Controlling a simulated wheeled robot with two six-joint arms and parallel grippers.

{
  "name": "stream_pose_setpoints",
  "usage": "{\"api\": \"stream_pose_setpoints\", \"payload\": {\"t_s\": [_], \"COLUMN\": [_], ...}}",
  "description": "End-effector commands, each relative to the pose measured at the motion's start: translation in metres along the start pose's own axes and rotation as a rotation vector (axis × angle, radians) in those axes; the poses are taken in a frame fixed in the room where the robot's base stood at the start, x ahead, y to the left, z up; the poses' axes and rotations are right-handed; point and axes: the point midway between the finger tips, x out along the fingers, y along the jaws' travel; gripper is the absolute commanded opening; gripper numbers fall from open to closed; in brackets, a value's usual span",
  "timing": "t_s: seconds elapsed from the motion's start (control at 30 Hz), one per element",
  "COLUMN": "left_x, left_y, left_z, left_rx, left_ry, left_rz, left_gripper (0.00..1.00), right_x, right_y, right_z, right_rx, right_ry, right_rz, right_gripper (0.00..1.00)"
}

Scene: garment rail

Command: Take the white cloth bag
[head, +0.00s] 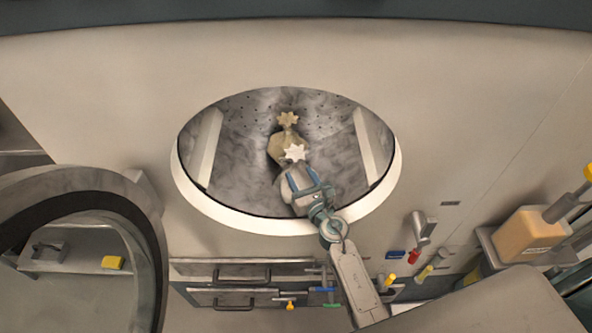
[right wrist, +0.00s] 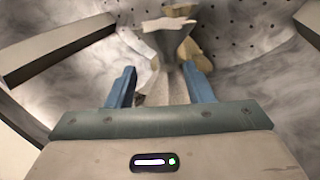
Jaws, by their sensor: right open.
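The white cloth bag (head: 294,154) lies in the lower part of the round drum, its flared, star-shaped top pointing up. My right gripper (head: 304,181) reaches into the drum and is open, its blue fingers on either side of the bag's body. In the right wrist view the white bag (right wrist: 163,82) stands between the two fingertips (right wrist: 160,90); whether they touch it I cannot tell. A beige bag (head: 284,140) with a similar top sits just behind it and is partly hidden. It also shows in the right wrist view (right wrist: 188,48). My left gripper is not in view.
The pale drum rim (head: 187,195) surrounds the opening, with white paddles (head: 206,148) inside on both sides. The round door (head: 150,225) stands open at left. Drawers (head: 235,272) and valves (head: 414,254) lie below; an orange container (head: 527,236) is at right.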

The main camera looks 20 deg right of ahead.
Motion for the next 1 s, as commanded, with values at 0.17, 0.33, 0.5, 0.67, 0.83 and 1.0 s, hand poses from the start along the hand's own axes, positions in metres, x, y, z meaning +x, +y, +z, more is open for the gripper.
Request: {"api": "stream_pose_setpoints", "payload": {"t_s": [0.17, 0.33, 0.5, 0.67, 0.83, 1.0], "left_x": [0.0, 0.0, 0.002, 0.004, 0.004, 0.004], "left_y": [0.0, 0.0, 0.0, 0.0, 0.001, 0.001], "left_z": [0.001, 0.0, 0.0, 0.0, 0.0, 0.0], "left_rx": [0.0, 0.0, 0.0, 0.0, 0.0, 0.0], "left_ry": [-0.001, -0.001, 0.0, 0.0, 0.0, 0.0], "left_rz": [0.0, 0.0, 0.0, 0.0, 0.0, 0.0], "left_gripper": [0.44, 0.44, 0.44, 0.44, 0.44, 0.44], "right_x": [0.009, 0.028, 0.052, 0.071, 0.075, 0.075], "right_y": [0.0, -0.002, -0.009, -0.009, -0.009, -0.009], "right_z": [0.001, 0.001, 0.0, 0.0, 0.0, 0.0], "right_rx": [0.001, 0.002, 0.0, 0.001, 0.001, 0.002], "right_ry": [-0.001, -0.001, -0.002, -0.001, 0.0, 0.0], "right_rz": [0.0, 0.0, 0.0, 0.0, -0.001, -0.001], "right_gripper": [0.47, 0.47, 0.47, 0.47, 0.47, 0.39]}}
